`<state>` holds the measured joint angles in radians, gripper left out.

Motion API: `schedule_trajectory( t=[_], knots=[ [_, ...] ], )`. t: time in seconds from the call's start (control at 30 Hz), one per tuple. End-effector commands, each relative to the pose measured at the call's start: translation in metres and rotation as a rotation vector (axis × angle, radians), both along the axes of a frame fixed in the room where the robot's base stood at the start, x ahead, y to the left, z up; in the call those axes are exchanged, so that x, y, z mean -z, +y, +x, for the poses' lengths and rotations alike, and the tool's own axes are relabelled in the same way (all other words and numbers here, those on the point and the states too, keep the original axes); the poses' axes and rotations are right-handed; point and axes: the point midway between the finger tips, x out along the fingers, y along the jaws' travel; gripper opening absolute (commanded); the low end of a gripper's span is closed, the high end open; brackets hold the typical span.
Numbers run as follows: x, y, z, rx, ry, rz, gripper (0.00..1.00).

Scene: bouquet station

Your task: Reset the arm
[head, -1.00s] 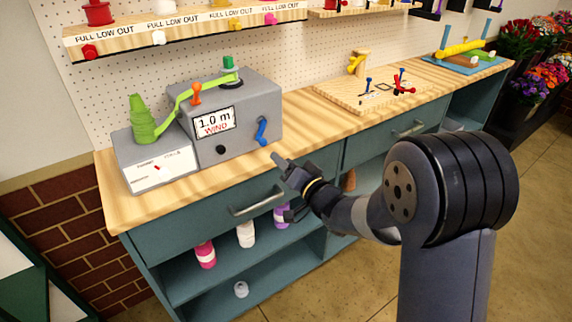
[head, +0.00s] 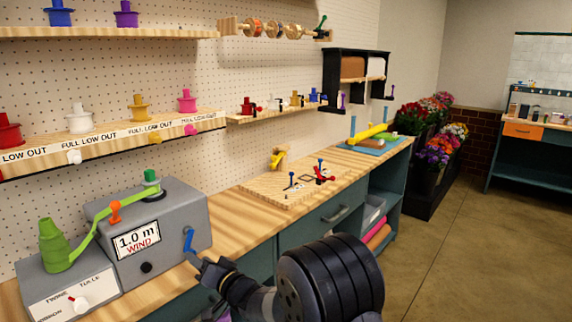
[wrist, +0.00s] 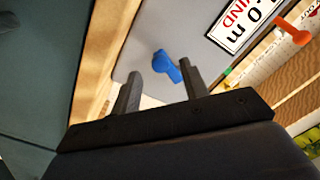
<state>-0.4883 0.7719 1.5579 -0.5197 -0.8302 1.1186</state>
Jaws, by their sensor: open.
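My gripper (head: 203,268) is in front of the bench, close to the grey winding machine (head: 150,238) with the "1.0 m WIND" display. In the wrist view my gripper (wrist: 160,85) is open, with two dark fingers apart and nothing between them. The machine's blue crank handle (head: 189,243) is just beyond the fingertips; it also shows in the wrist view (wrist: 166,66). I cannot tell whether a finger touches it. A green ribbon (head: 88,233) runs from a green cone (head: 55,246) past an orange lever (head: 115,212) to a spool on top of the machine.
A wooden board (head: 268,189) with small blue and red levers lies farther along the bench. Shelves with coloured spools (head: 110,138) hang on the pegboard. Flower buckets (head: 430,170) stand beyond the bench. The floor (head: 450,240) to the right is clear.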

Motion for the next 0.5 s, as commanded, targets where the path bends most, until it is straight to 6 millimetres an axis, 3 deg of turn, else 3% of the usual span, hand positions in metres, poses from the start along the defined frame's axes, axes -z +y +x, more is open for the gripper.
schedule_trajectory(
  t=[0.23,0.5],
  knots=[
    [0.000,0.026,0.021,-0.001,0.000,0.000,0.43],
    [0.001,0.033,0.028,-0.001,-0.012,-0.012,0.43]
  ],
)
